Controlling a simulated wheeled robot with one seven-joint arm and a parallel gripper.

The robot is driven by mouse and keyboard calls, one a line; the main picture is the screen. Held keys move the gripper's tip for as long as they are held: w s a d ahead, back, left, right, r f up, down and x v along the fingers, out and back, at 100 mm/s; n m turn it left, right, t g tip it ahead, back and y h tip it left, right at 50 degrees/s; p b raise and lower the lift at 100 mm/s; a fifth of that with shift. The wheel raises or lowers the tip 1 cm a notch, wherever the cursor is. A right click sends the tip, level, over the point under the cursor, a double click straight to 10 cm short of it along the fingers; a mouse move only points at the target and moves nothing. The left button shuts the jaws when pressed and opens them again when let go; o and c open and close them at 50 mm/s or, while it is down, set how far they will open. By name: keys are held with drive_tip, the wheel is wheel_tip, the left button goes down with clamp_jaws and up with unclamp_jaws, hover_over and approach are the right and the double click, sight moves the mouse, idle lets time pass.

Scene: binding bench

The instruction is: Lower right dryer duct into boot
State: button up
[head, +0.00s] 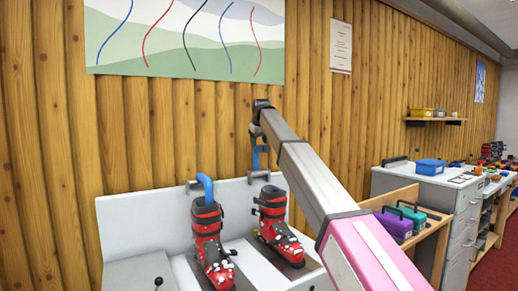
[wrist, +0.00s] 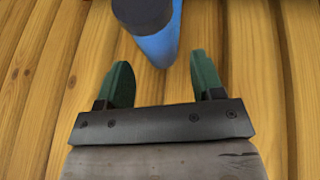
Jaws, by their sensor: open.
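The right dryer duct (head: 263,157) is blue and stands raised above its grey bracket, over the right red boot (head: 275,229). In the wrist view the duct (wrist: 160,46) has a dark end and lies just ahead of my fingers, roughly between their tips. My gripper (wrist: 163,70) is open, with green fingers on either side and no visible grip on the duct. In the head view my gripper (head: 259,134) points down beside the duct, partly hidden by my arm. The left duct (head: 206,187) bends down into the left red boot (head: 208,232).
Both boots stand on a white dryer bench (head: 140,218) against a wooden wall. To the right are a purple box (head: 393,222), a teal box (head: 409,218) and a grey cabinet (head: 428,188) with a blue box (head: 430,167). Wall surrounds the duct in the wrist view.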

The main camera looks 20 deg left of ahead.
sight(261, 148)
drive_tip(key=shift+x, duration=1.7)
clamp_jaws()
drive_tip(key=shift+s+d+f+t+y, duration=0.15)
drive_tip(key=shift+s+d+t+y, duration=0.35)
drive_tip(key=shift+s+d, duration=0.3)
drive_tip(key=s+d+f+m+t+y, duration=0.1)
drive_tip(key=s+d+f+t+y, duration=0.5)
drive_tip(key=d+f+t+y, duration=0.1)
drive_tip(key=shift+s+d+m+t+y, duration=0.15)
drive_tip(key=shift+d+m+t+y, duration=0.15)
drive_tip(key=shift+t, duration=0.1)
drive_tip(key=shift+f, duration=0.1)
unclamp_jaws()
